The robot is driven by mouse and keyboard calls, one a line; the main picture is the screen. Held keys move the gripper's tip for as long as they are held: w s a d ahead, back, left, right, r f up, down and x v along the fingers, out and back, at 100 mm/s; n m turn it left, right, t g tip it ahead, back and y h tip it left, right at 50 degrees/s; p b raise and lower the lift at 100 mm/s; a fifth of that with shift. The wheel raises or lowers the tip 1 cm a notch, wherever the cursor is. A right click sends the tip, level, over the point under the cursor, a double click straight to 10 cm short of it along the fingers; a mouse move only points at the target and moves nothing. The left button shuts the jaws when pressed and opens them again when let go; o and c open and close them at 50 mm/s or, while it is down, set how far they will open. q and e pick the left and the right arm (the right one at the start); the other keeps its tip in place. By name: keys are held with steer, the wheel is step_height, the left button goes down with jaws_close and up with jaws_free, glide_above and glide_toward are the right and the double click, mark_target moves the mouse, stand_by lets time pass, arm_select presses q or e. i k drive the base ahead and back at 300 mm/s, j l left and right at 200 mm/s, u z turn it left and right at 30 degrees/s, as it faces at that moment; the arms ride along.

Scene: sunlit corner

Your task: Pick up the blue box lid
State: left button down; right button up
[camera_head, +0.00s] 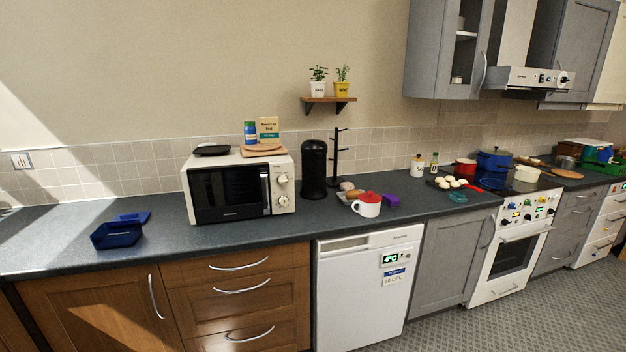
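A dark blue open box (115,238) with angled sides stands on the left part of the dark countertop. A flat blue piece that looks like its lid (138,217) lies right behind the box, its right end sticking out. The box hides part of the lid's front, and I cannot tell whether the two touch. Neither of my grippers shows in the head view.
A white microwave (240,188) stands to the right of the box, with a black dish (212,150) on top. The dark countertop (60,225) is clear around the box. Wooden cabinets (90,310) are below.

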mark_target(143, 216)
steer(key=u, duration=1.35)
